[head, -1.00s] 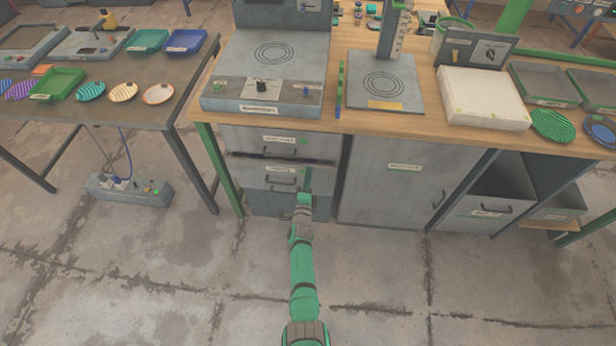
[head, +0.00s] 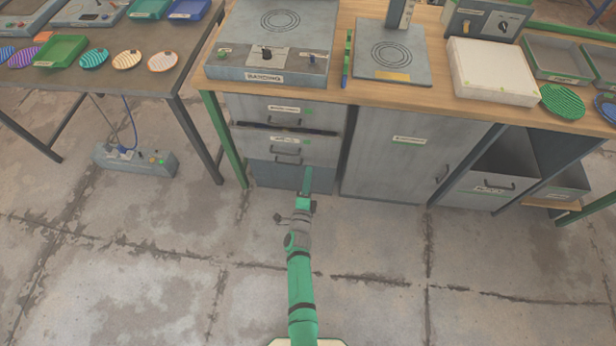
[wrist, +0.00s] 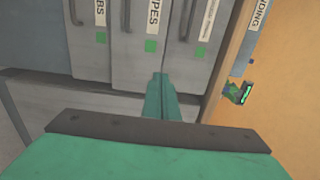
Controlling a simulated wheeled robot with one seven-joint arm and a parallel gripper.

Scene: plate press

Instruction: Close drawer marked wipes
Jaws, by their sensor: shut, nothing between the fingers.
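The drawer marked wipes (head: 266,147) is the grey second drawer in the stack under the bench's left end. A thin dark gap runs above its front, which seems to stand slightly out. In the wrist view its front (wrist: 140,65) is in the middle, with its label, handle and green square. My gripper (head: 308,172) is shut and empty. In the head view it appears below and right of the wipes handle. In the wrist view its fingertips (wrist: 160,76) overlap the end of the wipes front; I cannot tell whether they touch it.
The top drawer (head: 245,106) sits above, and another drawer (wrist: 92,62) lies beside wipes in the wrist view. A cabinet door (head: 390,165) is to the right. A table leg (head: 222,140) stands left. The floor in front is clear.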

